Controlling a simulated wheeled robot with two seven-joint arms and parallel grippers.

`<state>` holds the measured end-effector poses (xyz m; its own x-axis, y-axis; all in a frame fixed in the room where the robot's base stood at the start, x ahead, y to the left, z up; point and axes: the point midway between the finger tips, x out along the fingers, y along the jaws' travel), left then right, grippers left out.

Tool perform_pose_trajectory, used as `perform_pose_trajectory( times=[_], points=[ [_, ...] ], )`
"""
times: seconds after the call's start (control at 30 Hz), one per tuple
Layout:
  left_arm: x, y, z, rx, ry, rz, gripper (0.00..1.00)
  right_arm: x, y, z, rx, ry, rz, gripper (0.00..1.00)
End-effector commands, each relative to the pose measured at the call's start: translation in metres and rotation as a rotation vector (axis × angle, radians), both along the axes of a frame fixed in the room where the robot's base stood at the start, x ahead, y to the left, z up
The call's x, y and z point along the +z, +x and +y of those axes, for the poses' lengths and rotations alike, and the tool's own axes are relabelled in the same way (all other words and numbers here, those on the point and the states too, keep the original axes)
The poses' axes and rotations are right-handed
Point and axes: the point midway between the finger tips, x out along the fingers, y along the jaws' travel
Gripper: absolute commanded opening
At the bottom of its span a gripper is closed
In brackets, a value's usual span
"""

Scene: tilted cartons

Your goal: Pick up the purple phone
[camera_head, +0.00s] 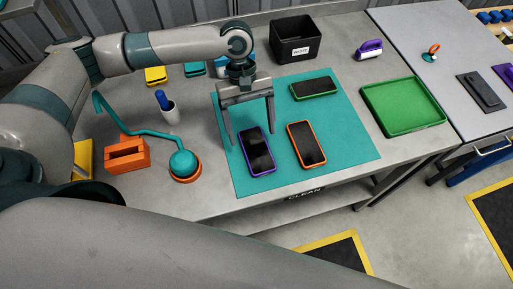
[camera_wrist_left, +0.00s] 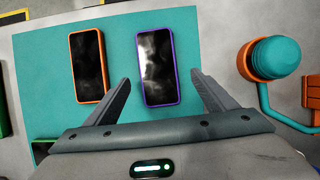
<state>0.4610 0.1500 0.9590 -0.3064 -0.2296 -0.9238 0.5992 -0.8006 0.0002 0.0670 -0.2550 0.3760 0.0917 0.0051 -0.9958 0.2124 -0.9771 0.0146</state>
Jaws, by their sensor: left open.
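The purple phone (camera_head: 257,151) lies flat on the teal mat (camera_head: 352,146), near its left front part, dark screen up. In the left wrist view the purple phone (camera_wrist_left: 157,68) lies just beyond the fingertips, roughly centred between them. My left gripper (camera_head: 249,136) is open and empty, with its fingers pointing down above the mat by the purple phone. It also shows in the left wrist view (camera_wrist_left: 160,82), with the fingers spread wider than the phone. My right gripper is not in these views.
An orange phone (camera_head: 306,144) lies right of the purple one, and a green phone (camera_head: 314,88) lies farther back. A green tray (camera_head: 402,106) stands to the right. A teal lamp (camera_head: 183,163), an orange block (camera_head: 126,154) and a pen cup (camera_head: 170,114) stand left of the mat.

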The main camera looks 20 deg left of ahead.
Motion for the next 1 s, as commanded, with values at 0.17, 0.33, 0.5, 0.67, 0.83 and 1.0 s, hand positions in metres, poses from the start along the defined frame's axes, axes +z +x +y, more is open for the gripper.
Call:
perform_pose_trajectory(
  times=[0.17,0.33,0.5,0.67,0.83,1.0],
  points=[
    [-0.014,-0.009,-0.01,-0.001,0.0,0.004,0.78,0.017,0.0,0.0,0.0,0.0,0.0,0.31],
    [-0.034,-0.014,-0.014,-0.001,0.002,0.002,0.78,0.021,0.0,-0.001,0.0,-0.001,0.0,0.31],
    [-0.039,-0.015,-0.015,0.0,0.0,0.0,0.78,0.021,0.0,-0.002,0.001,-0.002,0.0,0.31],
    [-0.039,-0.015,-0.015,0.0,0.0,0.0,0.78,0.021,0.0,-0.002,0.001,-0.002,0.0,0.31],
    [-0.039,-0.015,-0.015,0.0,0.001,0.001,0.78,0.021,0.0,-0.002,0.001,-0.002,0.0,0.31],
    [-0.039,-0.015,-0.015,0.0,0.001,0.001,0.52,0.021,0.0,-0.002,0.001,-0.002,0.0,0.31]
  ],
)
